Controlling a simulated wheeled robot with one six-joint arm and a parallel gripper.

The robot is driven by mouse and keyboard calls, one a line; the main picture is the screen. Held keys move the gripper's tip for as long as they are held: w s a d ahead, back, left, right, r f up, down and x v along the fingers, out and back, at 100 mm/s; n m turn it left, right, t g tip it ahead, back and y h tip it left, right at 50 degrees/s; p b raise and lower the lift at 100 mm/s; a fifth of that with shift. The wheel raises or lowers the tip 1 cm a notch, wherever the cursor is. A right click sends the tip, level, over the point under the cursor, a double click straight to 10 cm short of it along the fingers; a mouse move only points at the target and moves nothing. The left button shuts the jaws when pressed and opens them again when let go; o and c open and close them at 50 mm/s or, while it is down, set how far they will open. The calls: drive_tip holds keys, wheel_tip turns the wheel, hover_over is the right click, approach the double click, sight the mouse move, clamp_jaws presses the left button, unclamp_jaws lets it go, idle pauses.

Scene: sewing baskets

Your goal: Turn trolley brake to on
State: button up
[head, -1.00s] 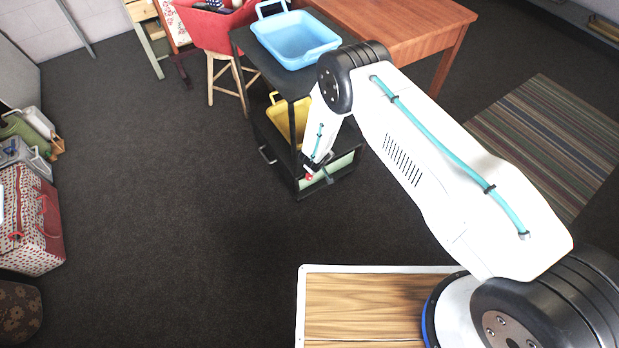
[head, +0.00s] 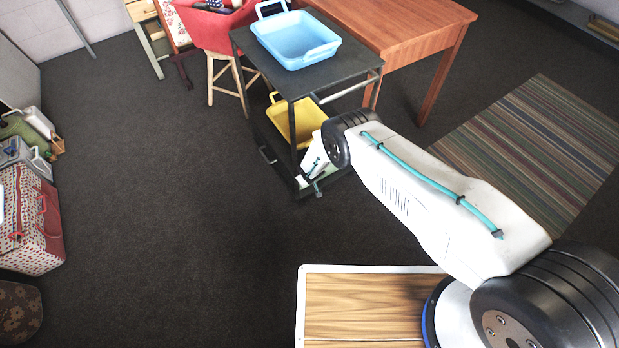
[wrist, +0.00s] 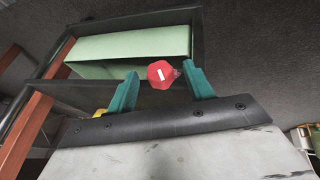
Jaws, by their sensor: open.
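The black trolley (head: 345,72) stands near the middle of the head view, with its frame also in the wrist view (wrist: 120,22). A red, faceted knob (wrist: 154,75) with a short white mark shows in the wrist view at the trolley's lower end. I take it to be the brake. Its white mark is slightly tilted. My gripper (wrist: 161,70) is open, its teal fingers on either side of the knob. A gap shows beside the left finger; I cannot tell whether the right finger touches. In the head view my arm hides the knob.
A blue tray (head: 292,52) sits on the trolley's top shelf and a yellow tray (head: 306,120) lower down. A pale green box (wrist: 120,45) lies behind the knob. A wooden table (head: 400,30) stands behind the trolley.

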drive_tip(key=shift+w+f, duration=0.1)
drive_tip(key=shift+f, duration=0.1)
drive_tip(key=shift+c, duration=0.3)
drive_tip(key=c, duration=0.9)
drive_tip(key=g+y, duration=0.1)
drive_tip(key=y, duration=0.1)
drive_tip(key=m+g+y, duration=0.1)
drive_tip(key=g+y, duration=0.1)
drive_tip(key=d+g+y, duration=0.1)
drive_tip(key=y, duration=0.2)
drive_tip(key=shift+w+f+m+g, duration=0.1)
drive_tip(key=shift+w+m+g, duration=0.2)
drive_tip(key=shift+w+m, duration=0.1)
